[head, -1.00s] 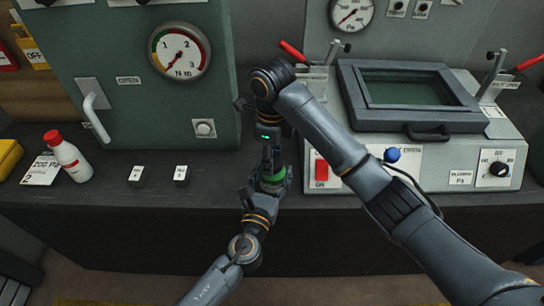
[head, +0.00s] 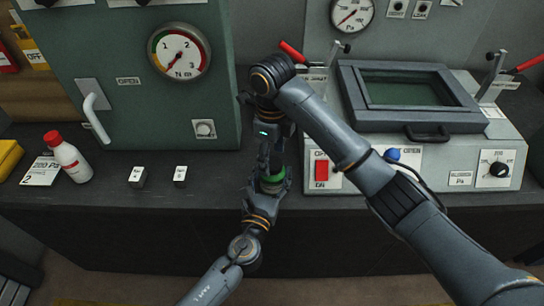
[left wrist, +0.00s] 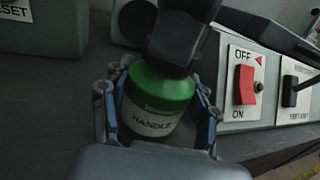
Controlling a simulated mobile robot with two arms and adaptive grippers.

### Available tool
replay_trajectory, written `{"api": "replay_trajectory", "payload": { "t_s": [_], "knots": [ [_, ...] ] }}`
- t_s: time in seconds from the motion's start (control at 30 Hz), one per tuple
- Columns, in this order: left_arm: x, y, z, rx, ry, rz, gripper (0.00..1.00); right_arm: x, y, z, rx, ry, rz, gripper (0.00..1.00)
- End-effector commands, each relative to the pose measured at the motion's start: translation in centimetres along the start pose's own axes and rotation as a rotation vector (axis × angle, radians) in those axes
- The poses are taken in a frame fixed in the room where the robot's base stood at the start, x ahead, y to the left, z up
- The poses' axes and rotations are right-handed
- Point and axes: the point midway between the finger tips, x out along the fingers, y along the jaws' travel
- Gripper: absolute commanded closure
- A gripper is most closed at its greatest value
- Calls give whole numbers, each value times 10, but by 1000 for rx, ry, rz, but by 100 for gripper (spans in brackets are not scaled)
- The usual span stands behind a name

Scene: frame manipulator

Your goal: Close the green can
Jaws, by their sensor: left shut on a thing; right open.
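The green can (head: 273,182), with a white band marked "HANDLE" in the left wrist view (left wrist: 158,105), stands upright at the front edge of the bench. My left gripper (head: 268,188) is shut on it, with its fingers along both sides of the can in the left wrist view (left wrist: 157,92). My right gripper (head: 272,168) points down just above the can and is open. Its dark parts hide the top of the can, so I cannot tell whether a lid sits there or whether the fingers touch it.
A white bottle with a red cap (head: 67,157) stands on the left of the bench, near two small labelled blocks (head: 138,177). A green cabinet (head: 130,110) rises behind. A panel with a red switch (head: 321,171) is close on the right.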

Motion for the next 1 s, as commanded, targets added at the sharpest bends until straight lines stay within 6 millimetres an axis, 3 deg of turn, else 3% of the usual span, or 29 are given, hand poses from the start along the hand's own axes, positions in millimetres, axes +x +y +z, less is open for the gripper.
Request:
{"api": "replay_trajectory", "payload": {
  "t_s": [0.23,0.67,0.83,1.0],
  "knots": [
    [0,0,-1,1,2,0,100,-32,-1,0,0,1,-4,33],
    [0,0,-1,1,2,0,100,-35,0,0,-18,1,0,36],
    [0,0,-1,1,2,0,100,-38,0,1,-191,-1,-6,36],
    [0,0,-1,1,2,0,100,-42,0,3,-554,-1,-12,36]
  ]
}}
